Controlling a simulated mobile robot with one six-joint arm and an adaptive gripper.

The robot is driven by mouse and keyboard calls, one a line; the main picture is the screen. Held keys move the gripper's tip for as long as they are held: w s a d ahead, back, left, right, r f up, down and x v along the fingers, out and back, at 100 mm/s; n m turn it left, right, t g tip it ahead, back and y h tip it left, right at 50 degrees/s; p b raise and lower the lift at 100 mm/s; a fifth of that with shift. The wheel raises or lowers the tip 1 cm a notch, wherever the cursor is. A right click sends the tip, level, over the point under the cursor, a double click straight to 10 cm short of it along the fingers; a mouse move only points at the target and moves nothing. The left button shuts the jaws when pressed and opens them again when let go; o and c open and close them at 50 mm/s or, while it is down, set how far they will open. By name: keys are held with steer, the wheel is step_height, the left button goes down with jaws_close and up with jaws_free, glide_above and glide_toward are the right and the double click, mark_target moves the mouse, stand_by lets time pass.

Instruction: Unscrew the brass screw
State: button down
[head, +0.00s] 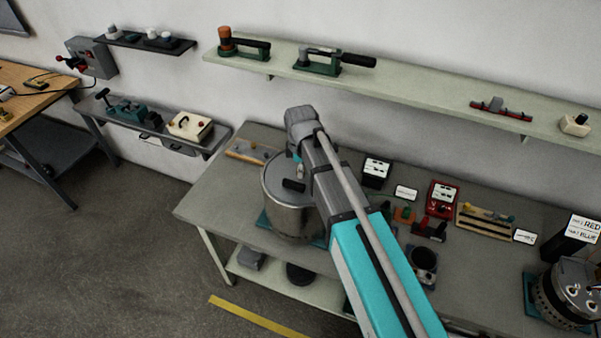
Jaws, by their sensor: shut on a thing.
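My arm reaches over the grey workbench (222,196) from the lower right, and its wrist bends down just behind the large metal pot (280,212). Only a small part of my gripper (297,168) shows there, between the wrist and the pot's rim. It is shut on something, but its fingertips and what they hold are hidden. A wooden board (238,151) with small fittings lies behind the pot, its right part covered. Another wooden board (484,224) with small yellowish pegs lies at the right. I cannot make out the brass screw for certain.
A round metal device (567,292) stands at the far right. A wall shelf (420,92) with tools runs above the bench. Bare bench top lies left of the pot.

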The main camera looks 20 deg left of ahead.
steer(key=n, duration=0.3)
steer(key=shift+n, duration=1)
steer(key=n, duration=0.3)
steer(key=shift+n, duration=1)
steer(key=shift+n, duration=0.3)
steer(key=shift+n, duration=2.3)
